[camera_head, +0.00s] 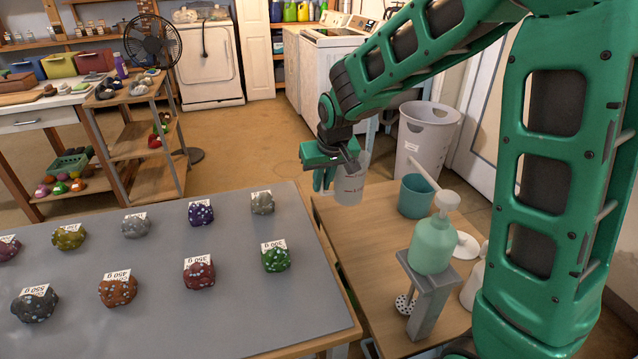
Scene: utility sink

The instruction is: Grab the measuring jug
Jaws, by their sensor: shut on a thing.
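The measuring jug (349,189) is a pale, see-through vessel with small red markings on its side. It is at the centre right of the head view, above the far left part of the wooden table. My green gripper (338,165) is at the jug's upper left and is shut on it. The fingers and the jug's rim overlap, so the exact grip point is hard to make out. The jug looks roughly upright. I cannot tell for sure whether its base is clear of the table.
A teal cup (416,197) stands right of the jug. A mint pump bottle (433,244) sits on a grey stand (428,308) nearer me. A grey-topped table (190,312) with several labelled, speckled lumps is at left. A laundry basket (424,140) stands behind.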

